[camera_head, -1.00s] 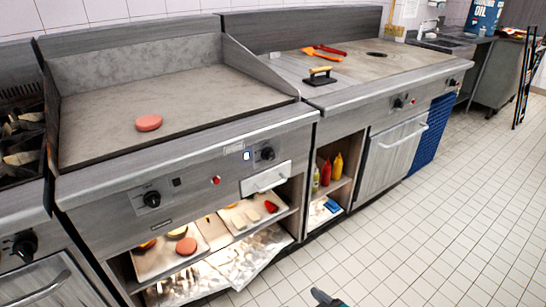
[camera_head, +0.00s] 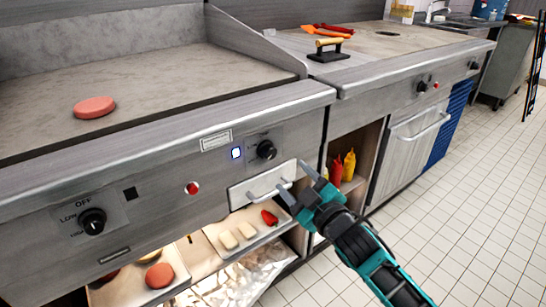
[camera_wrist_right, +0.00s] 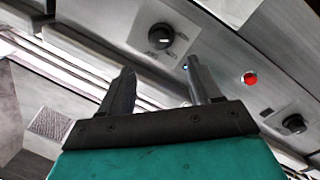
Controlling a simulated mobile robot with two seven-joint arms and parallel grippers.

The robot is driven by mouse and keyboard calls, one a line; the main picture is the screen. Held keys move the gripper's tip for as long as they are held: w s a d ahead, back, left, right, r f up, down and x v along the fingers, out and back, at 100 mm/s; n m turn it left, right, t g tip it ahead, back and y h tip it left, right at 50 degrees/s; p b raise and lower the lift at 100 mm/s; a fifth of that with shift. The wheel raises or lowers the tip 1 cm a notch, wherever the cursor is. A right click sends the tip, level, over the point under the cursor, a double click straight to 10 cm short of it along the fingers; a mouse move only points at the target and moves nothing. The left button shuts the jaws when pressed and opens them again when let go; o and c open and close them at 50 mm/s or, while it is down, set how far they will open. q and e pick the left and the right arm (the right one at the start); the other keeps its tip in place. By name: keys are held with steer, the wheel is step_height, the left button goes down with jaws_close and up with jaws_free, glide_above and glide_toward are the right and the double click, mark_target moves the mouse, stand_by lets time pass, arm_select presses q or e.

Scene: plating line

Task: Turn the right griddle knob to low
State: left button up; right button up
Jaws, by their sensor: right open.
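The right griddle knob (camera_head: 266,150) is a round black knob on the griddle's steel front panel, right of a lit blue indicator (camera_head: 236,153). It shows in the right wrist view too (camera_wrist_right: 159,37), beyond the fingertips. Its labels are too small to read, so I cannot tell its setting. My right gripper (camera_head: 294,178) is open and empty, in front of the drawer handle area, below and right of the knob and apart from it. Its two fingers also show in the right wrist view (camera_wrist_right: 160,72). My left gripper is not in view.
The left griddle knob (camera_head: 92,221) and a red light (camera_head: 192,188) sit on the same panel. A white drawer front with a handle (camera_head: 262,186) lies below the right knob. A patty (camera_head: 95,107) lies on the griddle. The tiled floor (camera_head: 470,215) at right is clear.

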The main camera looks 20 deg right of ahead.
mark_target(272, 154)
steer(key=w+b, duration=0.1)
steer(key=w, duration=0.2)
steer(key=w+a+b, duration=0.1)
steer(key=w, duration=0.3)
steer(key=w+a+b, duration=0.1)
steer(key=w, duration=0.3)
steer(key=shift+a, duration=0.1)
steer(key=shift+c, duration=0.3)
steer(key=shift+w, duration=0.1)
steer(key=c, duration=0.8)
